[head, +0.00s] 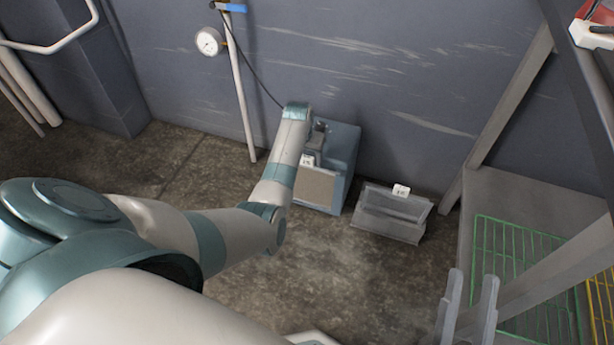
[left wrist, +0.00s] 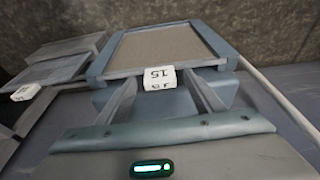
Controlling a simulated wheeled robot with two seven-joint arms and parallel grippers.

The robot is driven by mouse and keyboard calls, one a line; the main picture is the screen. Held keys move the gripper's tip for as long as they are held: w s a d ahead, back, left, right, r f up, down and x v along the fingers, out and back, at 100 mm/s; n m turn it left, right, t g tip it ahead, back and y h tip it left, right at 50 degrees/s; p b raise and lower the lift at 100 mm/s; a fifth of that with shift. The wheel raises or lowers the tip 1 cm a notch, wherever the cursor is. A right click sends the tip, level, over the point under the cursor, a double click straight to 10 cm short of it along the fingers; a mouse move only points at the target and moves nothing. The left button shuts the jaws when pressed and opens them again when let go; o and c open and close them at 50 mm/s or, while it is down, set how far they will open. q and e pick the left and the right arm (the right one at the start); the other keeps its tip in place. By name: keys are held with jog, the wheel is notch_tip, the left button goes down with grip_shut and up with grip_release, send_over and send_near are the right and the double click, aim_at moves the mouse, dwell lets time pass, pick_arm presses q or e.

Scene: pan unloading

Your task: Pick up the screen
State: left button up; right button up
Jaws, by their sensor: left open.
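The screen (head: 318,187) is a flat brown panel in a blue-grey frame, by a blue box at the wall. It also shows in the left wrist view (left wrist: 172,45), with a white tag (left wrist: 160,78) on its near edge. My left gripper (head: 318,139) is above the tagged edge, partly hidden by its arm. In the left wrist view its open fingers (left wrist: 163,92) lie on either side of the tag. I cannot tell whether they touch the frame. My right gripper (head: 467,308) shows two parted, empty fingers at the lower right, far from the screen.
A grey slanted bin (head: 390,218) with its own white tag stands right of the blue box (head: 345,150). A grey stand with a green wire rack (head: 520,255) is at the right. A pole and gauge (head: 209,41) are by the wall. The middle floor is clear.

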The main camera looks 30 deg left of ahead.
pick_arm(q)
jog(key=shift+f, duration=0.1)
dwell(0.4)
jog(key=c, duration=1.2)
jog(key=shift+r, duration=0.2)
